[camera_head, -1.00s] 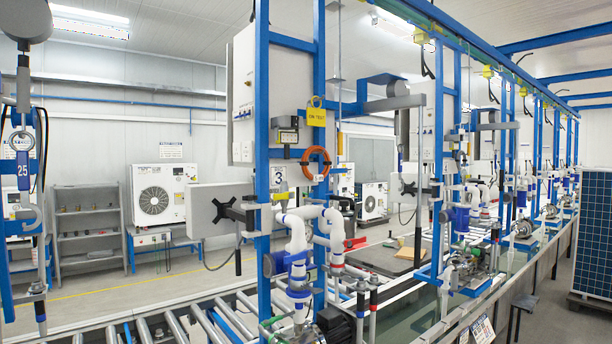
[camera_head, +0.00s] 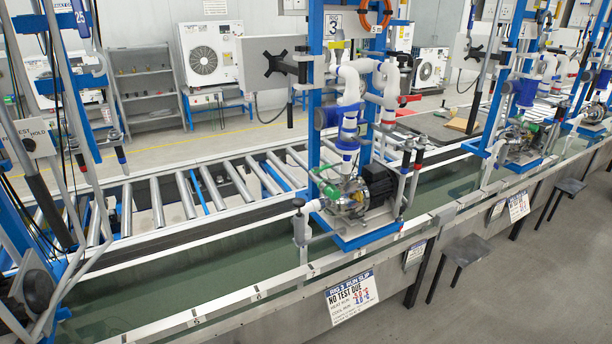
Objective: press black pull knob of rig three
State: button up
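White pipes (camera_head: 350,85) run down to a metal pump with a black motor (camera_head: 380,186) on a blue base plate (camera_head: 368,236). A small round black knob (camera_head: 298,203) sits at the left end of the pump's pipework. Black-topped upright handles (camera_head: 420,143) stand right of the motor. I cannot tell for certain which black part is the pull knob. My gripper is not in view.
A roller conveyor (camera_head: 157,207) runs behind the rig. A long bench rail (camera_head: 250,293) lies in front, with a "RIG 3 RUN SLIP" card (camera_head: 351,298). A small dark stool-like shelf (camera_head: 467,250) juts out at right. The grey floor (camera_head: 530,300) at lower right is clear.

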aim_at(298, 203)
jog(key=i+u, duration=0.4)
jog(key=i+j+u, duration=0.1)
jog(key=u, duration=0.3)
jog(key=i+l+u, duration=0.15)
jog(key=i+u, duration=0.25)
jog(key=i+l+u, duration=0.2)
jog(key=u, duration=0.2)
jog(key=i+l+u, duration=0.25)
jog(key=u, duration=0.15)
